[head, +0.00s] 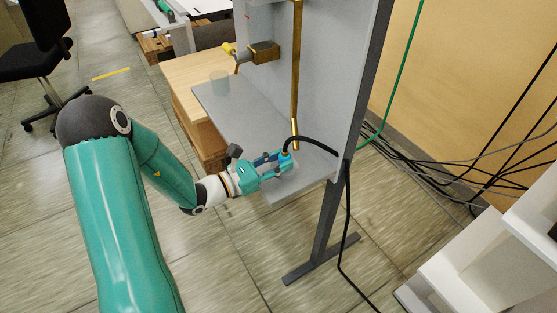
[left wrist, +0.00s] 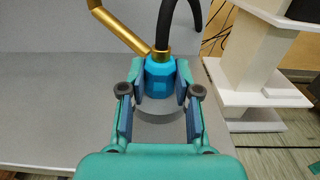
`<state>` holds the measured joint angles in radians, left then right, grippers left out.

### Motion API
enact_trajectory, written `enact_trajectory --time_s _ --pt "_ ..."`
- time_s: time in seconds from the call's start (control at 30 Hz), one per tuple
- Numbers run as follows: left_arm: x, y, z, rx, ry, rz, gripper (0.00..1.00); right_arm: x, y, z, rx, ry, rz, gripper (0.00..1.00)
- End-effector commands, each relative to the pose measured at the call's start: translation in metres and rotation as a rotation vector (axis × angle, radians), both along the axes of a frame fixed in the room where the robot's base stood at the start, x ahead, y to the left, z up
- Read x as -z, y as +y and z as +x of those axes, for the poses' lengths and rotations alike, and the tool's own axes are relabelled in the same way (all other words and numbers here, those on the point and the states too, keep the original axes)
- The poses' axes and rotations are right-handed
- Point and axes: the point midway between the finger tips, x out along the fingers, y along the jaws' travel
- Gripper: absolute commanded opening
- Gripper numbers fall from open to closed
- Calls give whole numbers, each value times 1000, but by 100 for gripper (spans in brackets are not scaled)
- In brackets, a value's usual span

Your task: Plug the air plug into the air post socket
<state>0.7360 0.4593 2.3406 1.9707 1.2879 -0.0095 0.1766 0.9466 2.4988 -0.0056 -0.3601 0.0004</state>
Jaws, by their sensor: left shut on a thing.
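The air plug (head: 284,158) is a blue faceted body with a black hose rising from its top. In the left wrist view the plug (left wrist: 160,74) stands upright with a brass collar at the hose. My left gripper (head: 275,163) is shut on it, one finger pad on each side, low over the shelf's front corner. A grey round piece (left wrist: 158,112) shows below the plug between the fingers; it may be the air post socket. The plug's lower end is hidden, so I cannot tell whether it is seated. My right gripper is not in view.
The grey shelf (head: 232,112) joins an upright grey panel (head: 328,75). A brass pipe (head: 297,70) runs down the panel near the plug. A brass valve block (head: 264,52) sits higher up. The black hose (head: 318,143) bends over the shelf's right edge. White steps (head: 480,256) stand at right.

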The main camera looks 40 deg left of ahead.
Motion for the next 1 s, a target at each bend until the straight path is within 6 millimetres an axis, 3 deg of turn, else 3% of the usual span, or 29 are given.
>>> enact_trajectory --time_s 0.03,0.2,0.67,1.0 --pt "1 0 0 0 0 0 33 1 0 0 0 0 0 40" --pt "1 0 0 0 0 0 61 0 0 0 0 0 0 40" --pt "1 4 -9 -2 1 0 61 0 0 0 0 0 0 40" --pt "1 30 -66 -8 3 1 61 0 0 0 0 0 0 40"
